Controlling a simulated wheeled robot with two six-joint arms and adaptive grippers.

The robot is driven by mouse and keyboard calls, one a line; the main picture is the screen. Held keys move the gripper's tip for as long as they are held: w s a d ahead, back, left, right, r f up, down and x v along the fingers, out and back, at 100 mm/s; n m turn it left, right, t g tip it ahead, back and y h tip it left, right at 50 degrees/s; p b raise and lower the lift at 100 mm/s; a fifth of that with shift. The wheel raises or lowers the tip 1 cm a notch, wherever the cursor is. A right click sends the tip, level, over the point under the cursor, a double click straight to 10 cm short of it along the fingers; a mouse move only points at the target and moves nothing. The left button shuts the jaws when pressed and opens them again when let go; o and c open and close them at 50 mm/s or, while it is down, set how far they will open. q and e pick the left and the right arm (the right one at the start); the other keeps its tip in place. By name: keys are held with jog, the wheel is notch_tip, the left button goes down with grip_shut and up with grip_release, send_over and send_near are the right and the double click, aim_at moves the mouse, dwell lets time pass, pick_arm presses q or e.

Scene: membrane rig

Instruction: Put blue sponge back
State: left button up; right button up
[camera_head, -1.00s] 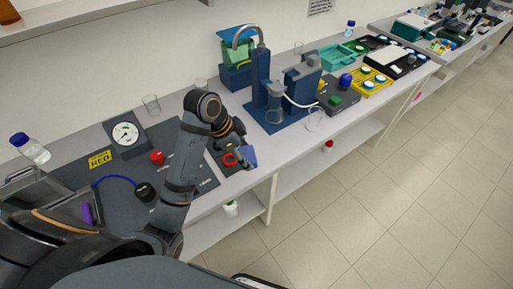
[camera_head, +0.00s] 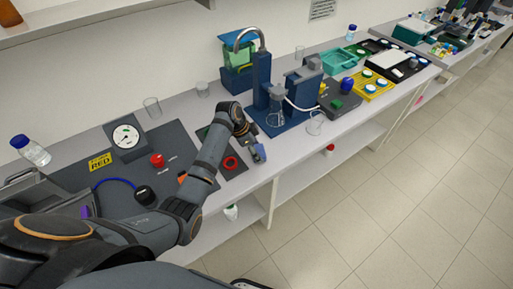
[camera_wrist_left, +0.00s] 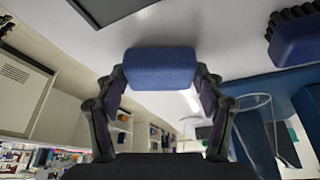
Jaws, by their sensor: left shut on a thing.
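My left gripper (camera_head: 255,144) is shut on the blue sponge (camera_wrist_left: 160,68). In the left wrist view the sponge sits level between both fingers. In the head view only a small blue part of the sponge (camera_head: 260,153) shows at the fingertips, near the front edge of the bench, left of the dark blue stand. The sponge is held out over or near that edge; its exact height is hard to tell. My right gripper is not in view.
The dark blue stand (camera_head: 262,72) with a glass vessel is close to the right of the gripper. A red ring (camera_head: 231,163) lies on a dark mat to the left. The bench strip before the stand is bare.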

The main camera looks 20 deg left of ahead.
pick_arm(q)
jog(key=shift+f, duration=0.1)
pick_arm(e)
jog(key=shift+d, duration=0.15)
pick_arm(q)
jog(key=shift+f, duration=0.1)
jog(key=o, duration=1)
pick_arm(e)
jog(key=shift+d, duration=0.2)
pick_arm(q)
jog(key=b+v, duration=0.2)
jog(key=v, duration=1)
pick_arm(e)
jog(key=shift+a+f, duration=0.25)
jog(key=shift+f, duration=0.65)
